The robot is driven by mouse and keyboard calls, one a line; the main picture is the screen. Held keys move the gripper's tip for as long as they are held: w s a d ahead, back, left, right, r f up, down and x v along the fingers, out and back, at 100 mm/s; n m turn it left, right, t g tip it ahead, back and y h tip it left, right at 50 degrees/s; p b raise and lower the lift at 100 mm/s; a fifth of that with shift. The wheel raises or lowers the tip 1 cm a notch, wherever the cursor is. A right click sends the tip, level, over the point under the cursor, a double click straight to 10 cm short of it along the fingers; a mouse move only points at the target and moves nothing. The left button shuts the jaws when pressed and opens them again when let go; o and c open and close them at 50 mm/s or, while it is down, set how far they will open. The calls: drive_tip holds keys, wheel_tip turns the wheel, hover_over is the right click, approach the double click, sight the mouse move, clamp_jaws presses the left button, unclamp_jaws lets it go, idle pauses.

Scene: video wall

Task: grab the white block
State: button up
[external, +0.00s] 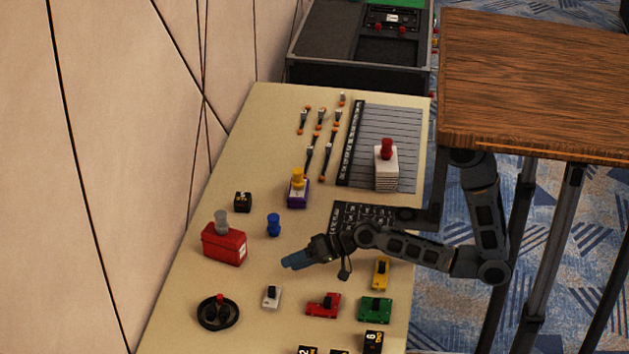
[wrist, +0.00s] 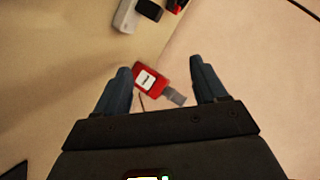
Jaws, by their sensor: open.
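A small white block with a black knob (external: 271,298) stands on the beige table. A white piece with a black part (wrist: 125,16), which looks like the same block, is partly cut off at the top of the wrist view. My gripper (external: 290,262) has blue fingers and is above the table, a little behind the white block and right of the red box. In the wrist view my gripper (wrist: 161,66) is open, with nothing held between its fingers. A taller white stack with a red knob (external: 386,170) stands at the back right.
A red box with a grey knob (external: 223,245) stands left of my gripper, also in the wrist view (wrist: 150,79). A black ring (external: 218,313) and red block (external: 323,305) flank the white block. A blue piece (external: 273,225) stands behind my gripper. Green block (external: 375,310) is farther right.

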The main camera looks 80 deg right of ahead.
sight(273, 287)
drive_tip(key=w+a+r+m+g+y+p, duration=0.1)
drive_tip(key=w+a+r+m+g+y, duration=0.2)
drive_tip(key=w+g, duration=0.45)
drive_tip(key=f+m+g+y, duration=0.1)
drive_tip(key=f+m+y, duration=0.1)
drive_tip(key=d+f+m+g+y, duration=0.1)
drive_tip(key=f+m+g+y, duration=0.1)
drive_tip(key=d+f+m+g+y, duration=0.1)
drive_tip(key=f+m+y, duration=0.1)
drive_tip(key=shift+s+d+f+g, duration=0.15)
drive_tip(key=shift+d+f+g, duration=0.1)
drive_tip(key=shift+f, duration=0.15)
drive_tip(key=shift+s+d+f+m+g+y, duration=0.1)
drive_tip(key=shift+s+f+m+g+y, duration=0.2)
drive_tip(key=shift+m+y, duration=0.2)
drive_tip(key=shift+s+x, duration=0.2)
drive_tip(key=shift+x, duration=1.75)
drive_tip(key=shift+s+x, duration=0.2)
drive_tip(key=shift+x, duration=1.75)
drive_tip(key=shift+c, duration=0.2)
drive_tip(key=c, duration=1.1)
drive_tip(key=shift+r, duration=0.1)
